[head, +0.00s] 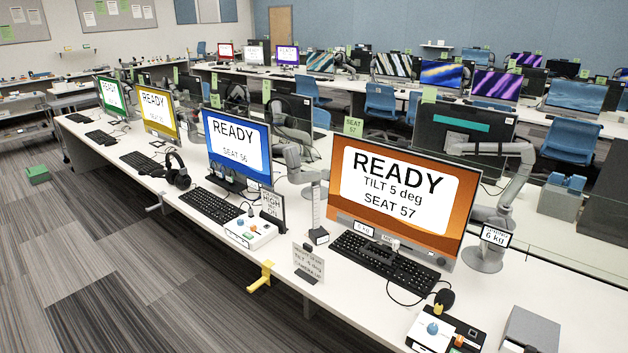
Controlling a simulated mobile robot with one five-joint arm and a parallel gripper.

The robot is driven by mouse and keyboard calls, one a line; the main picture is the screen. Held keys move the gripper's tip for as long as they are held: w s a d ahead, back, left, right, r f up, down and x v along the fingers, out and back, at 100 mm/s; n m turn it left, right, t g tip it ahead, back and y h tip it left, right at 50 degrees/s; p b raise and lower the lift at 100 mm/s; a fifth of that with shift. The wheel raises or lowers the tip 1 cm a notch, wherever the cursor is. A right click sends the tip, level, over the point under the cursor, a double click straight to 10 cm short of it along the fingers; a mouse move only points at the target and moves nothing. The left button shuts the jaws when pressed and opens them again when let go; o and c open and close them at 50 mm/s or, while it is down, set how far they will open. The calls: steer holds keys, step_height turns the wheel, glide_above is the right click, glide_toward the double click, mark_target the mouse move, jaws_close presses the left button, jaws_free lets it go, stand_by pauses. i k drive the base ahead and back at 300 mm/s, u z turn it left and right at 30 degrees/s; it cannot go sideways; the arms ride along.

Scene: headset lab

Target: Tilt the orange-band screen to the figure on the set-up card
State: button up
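The orange-band screen (398,198) stands at the right front of the near desk. Its face reads "READY, TILT 5 deg, SEAT 57". It leans slightly, but I cannot measure its angle. A grey jointed support arm (489,215) shows at its right. A small grey standing card (308,262), perhaps the set-up card, is at the desk's front edge, left of the keyboard. Its lettering is small; a line looks like "TILT" with a 5, any sign before it unclear. My gripper is not in view.
A control box (432,330) stands at front right. A yellow clamp (262,276) juts from the desk edge. A blue screen (237,145) stands to the left. The floor (130,270) at left is mostly clear.

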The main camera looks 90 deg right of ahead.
mark_target(383, 194)
steer(key=i, duration=2.3)
steer(key=z, duration=4.15)
steer(key=i, duration=1.55)
steer(key=z, duration=0.05)
